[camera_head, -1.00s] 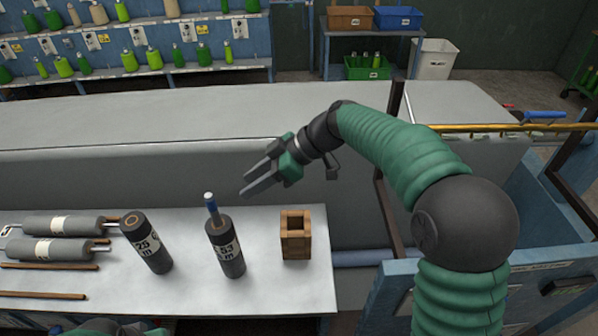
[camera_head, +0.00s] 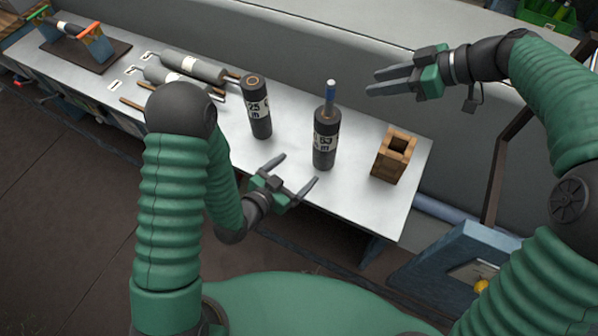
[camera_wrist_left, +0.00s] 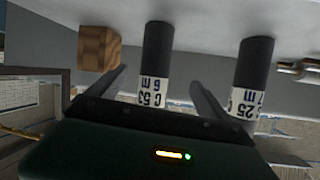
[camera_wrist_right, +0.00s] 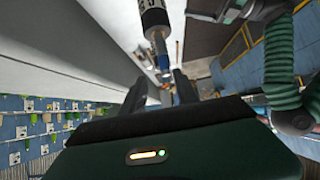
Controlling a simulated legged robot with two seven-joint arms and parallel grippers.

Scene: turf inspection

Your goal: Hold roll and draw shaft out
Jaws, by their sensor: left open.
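In the left wrist view the roll (camera_wrist_left: 157,50) shows between the fingers, farther off. My right gripper (camera_head: 372,82) is open and empty, to the right of the shaft and near its height, fingers pointing at it. The right wrist view shows the shaft (camera_wrist_right: 164,60) beyond the fingers.
A second dark roll (camera_head: 255,108), marked 25, stands to the left. An open wooden box (camera_head: 385,165) stands to the right. Bare table lies between the 53 roll and the box.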

